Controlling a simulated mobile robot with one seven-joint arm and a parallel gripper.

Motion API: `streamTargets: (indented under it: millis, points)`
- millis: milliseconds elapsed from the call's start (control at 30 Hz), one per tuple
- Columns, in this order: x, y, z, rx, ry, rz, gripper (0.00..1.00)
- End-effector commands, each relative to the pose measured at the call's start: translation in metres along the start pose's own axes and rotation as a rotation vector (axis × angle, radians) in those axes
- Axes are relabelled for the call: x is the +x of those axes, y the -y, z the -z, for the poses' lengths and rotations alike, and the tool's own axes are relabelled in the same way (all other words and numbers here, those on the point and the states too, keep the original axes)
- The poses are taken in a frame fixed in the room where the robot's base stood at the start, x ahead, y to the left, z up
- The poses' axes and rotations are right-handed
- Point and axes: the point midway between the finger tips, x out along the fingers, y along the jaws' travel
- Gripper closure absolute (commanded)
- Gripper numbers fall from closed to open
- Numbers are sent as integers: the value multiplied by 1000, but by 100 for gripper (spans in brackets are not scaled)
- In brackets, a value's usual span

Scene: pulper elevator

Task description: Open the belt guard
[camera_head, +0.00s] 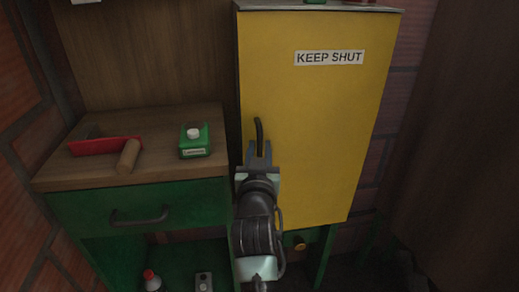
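The belt guard (310,120) is a tall yellow panel with a "KEEP SHUT" label (329,57) near its top. It looks shut. A black bar handle (259,130) stands upright near its left edge. My gripper (259,150) is in front of the handle's lower part. Its two fingers show apart, one on each side of the bar, with the upper end of the handle rising above them. I cannot tell whether they touch it. My wrist and arm hide the guard's lower left corner.
To the left stands a wooden bench top (75,180) with a red tool with a wooden handle (105,147) and a green container (194,140). Below are a green drawer (140,205) and a shelf with a bottle (151,281). A brown wall rises at right.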

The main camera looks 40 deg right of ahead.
Motion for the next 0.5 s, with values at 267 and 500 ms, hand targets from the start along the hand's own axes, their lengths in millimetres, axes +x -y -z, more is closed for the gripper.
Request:
streamTargets:
  millis: [267,500]
  points:
    - [0,0,0,0,0,0,100]
    - [0,0,0,0,0,0,100]
